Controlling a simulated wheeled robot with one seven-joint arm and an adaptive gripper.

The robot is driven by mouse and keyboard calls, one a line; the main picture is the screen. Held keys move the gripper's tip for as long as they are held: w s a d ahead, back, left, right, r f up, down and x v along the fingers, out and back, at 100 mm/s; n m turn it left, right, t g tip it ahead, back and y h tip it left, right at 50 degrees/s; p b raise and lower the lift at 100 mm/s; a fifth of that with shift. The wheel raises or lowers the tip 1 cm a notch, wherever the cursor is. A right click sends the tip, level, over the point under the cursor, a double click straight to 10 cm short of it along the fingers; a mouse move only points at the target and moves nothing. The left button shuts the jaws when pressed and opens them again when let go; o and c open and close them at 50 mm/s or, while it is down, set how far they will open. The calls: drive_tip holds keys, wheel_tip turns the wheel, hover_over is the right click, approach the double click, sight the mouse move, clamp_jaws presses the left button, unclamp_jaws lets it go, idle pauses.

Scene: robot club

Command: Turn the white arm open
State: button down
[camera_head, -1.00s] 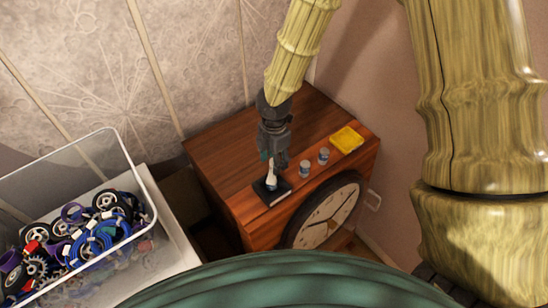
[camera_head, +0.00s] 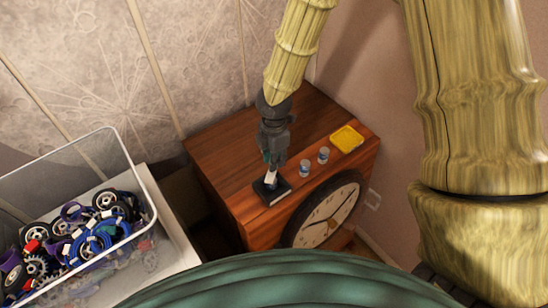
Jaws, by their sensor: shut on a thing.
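The white arm (camera_head: 270,177) is a small pale piece standing up from a black block (camera_head: 277,194). The block sits near the front left edge of the wooden cabinet top (camera_head: 222,164). My dark grey gripper (camera_head: 272,162) points down right over the block, and its fingers are shut on the upper part of the white arm. The fingers hide that upper part, and the exact contact is too small to make out.
Two small grey-blue jars (camera_head: 305,168) (camera_head: 323,155) and a yellow tray (camera_head: 347,139) stand to the right on the cabinet. A round clock (camera_head: 329,217) leans at its front. A clear bin (camera_head: 150,205) of wheels and gears is at left.

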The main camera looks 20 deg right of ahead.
drive_tip(key=m, duration=0.9)
drive_tip(key=shift+m, duration=0.4)
drive_tip(key=m, duration=0.8)
drive_tip(key=shift+m, duration=0.6)
drive_tip(key=c, duration=1.2)
unclamp_jaws()
